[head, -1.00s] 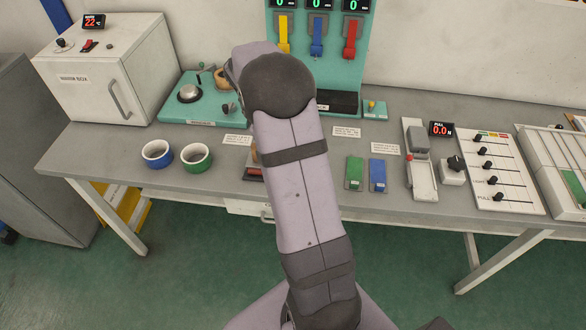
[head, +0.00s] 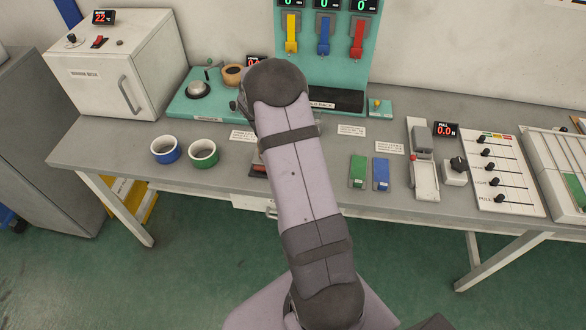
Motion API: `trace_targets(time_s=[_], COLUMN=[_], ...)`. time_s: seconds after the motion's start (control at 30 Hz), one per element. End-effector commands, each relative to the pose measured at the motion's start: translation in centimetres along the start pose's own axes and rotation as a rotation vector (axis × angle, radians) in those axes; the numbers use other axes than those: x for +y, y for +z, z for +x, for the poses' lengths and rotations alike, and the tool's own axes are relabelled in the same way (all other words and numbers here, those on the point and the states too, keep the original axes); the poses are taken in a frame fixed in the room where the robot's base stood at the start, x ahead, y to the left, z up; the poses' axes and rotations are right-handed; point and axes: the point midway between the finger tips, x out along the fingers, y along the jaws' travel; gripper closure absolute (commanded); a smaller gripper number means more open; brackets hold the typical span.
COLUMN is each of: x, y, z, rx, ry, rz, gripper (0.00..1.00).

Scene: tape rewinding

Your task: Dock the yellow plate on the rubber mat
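I cannot make out a separate yellow plate; a yellow strip (head: 291,34) hangs on the teal rack beside a blue and a red one. A green plate (head: 358,171) and a blue plate (head: 381,174) lie side by side on the bench, right of my arm. A dark flat pad (head: 338,100) lies at the rack's foot; I cannot tell whether it is the rubber mat. My arm crosses the middle of the view and hides part of the bench. My gripper is hidden behind it, so its fingers and anything in them do not show.
A blue-rimmed cup (head: 165,150) and a green-rimmed cup (head: 203,154) stand near the left front edge. Behind them is a teal station (head: 213,108) with a tan roll (head: 232,75). A white warm box (head: 118,65) is far left. A slider panel (head: 500,172) stands right.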

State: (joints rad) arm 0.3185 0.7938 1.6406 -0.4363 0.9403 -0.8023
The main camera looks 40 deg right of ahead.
Motion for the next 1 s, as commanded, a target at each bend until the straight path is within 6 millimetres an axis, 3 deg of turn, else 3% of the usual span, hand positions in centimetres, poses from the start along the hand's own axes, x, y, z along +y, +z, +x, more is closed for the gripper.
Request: trace_targets(time_s=[0.5,0.53,0.6,1.0], x=[0.05,0.02,0.03,0.03], y=[-0.47,-0.48,-0.45,-0.29], z=[1.06,1.11,1.04,0.64], rx=[0.001,0.001,0.001,0.001], ry=[0.002,0.001,0.001,0.001], rz=[0.001,0.001,0.001,0.001], gripper=[1.0,0.85,0.69,0.69])
